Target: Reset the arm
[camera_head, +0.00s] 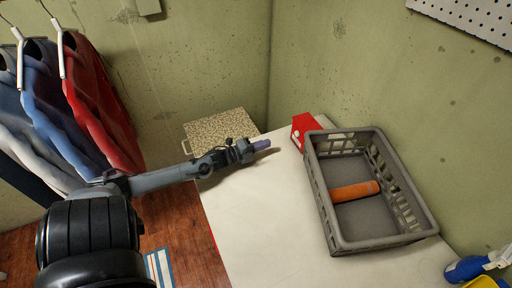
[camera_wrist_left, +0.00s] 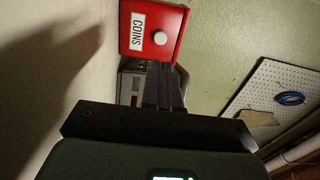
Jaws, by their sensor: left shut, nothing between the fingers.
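My left arm reaches in from the left in the head view, and its gripper (camera_head: 260,145) is over the far left part of the white table (camera_head: 240,210). In the left wrist view the gripper (camera_wrist_left: 164,66) is shut, its fingers together with nothing between them. A red box labelled "COINS" (camera_wrist_left: 150,27) with a white knob is beyond the fingertips; in the head view the red box (camera_head: 303,128) stands right of the gripper, apart from it. My right gripper is not in view.
A grey crate (camera_head: 332,222) holding an orange cylindrical object (camera_head: 355,191) stands on the table's right. A speckled surface (camera_head: 222,127) is behind the arm. Clothes (camera_head: 85,100) hang at left. A blue and yellow object (camera_head: 468,268) is at lower right. The table's front middle is clear.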

